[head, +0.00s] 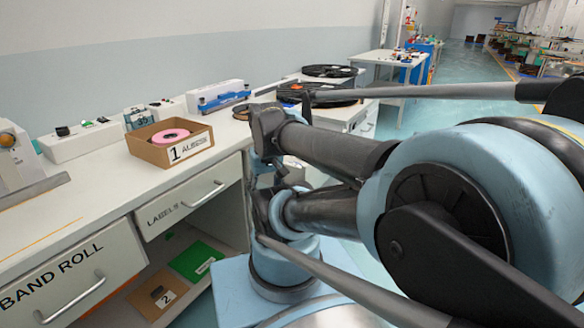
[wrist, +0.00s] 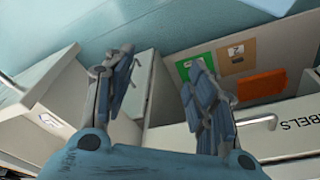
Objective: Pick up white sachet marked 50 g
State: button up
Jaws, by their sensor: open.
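I cannot make out a white sachet marked 50 g in either view. My gripper (wrist: 160,72) is open in the wrist view, its two blue fingers apart with nothing seen between them. It hangs beside the workbench, near a drawer marked LABELS (wrist: 285,132). That drawer front also shows in the head view (head: 188,205). In the head view my arm crosses the right half of the picture and hides part of the bench and floor, and I cannot make out the fingers there.
A cardboard box (head: 170,153) with a pink roll (head: 170,136) stands on the counter (head: 105,185). Below lie a green card (head: 195,262) and a brown card (head: 143,304). An orange item (wrist: 262,86) shows in the wrist view. Drawer handles stick out. The aisle (head: 460,60) beyond looks clear.

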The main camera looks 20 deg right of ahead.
jog(key=w+d+r+n+g, duration=0.1)
jog(key=w+d+r+n, duration=0.35)
jog(key=w, duration=0.75)
jog(key=w+d+r+n+g, duration=0.1)
jog(key=w+d+r, duration=0.5)
jog(key=w+d, duration=0.45)
jog(key=w+d+f+n, duration=0.35)
jog(key=w+d, duration=0.25)
jog(key=w, duration=0.3)
jog(key=shift+m, duration=0.5)
notch_tip(320, 180, down, 12)
jog(key=shift+w+d+r, duration=0.15)
jog(key=shift+r, duration=0.1)
jog(key=shift+s+f, duration=0.2)
jog(key=shift+f, duration=1.15)
jog(key=shift+s+f, duration=0.15)
jog(key=shift+f, duration=1.2)
jog(key=c, duration=1.1)
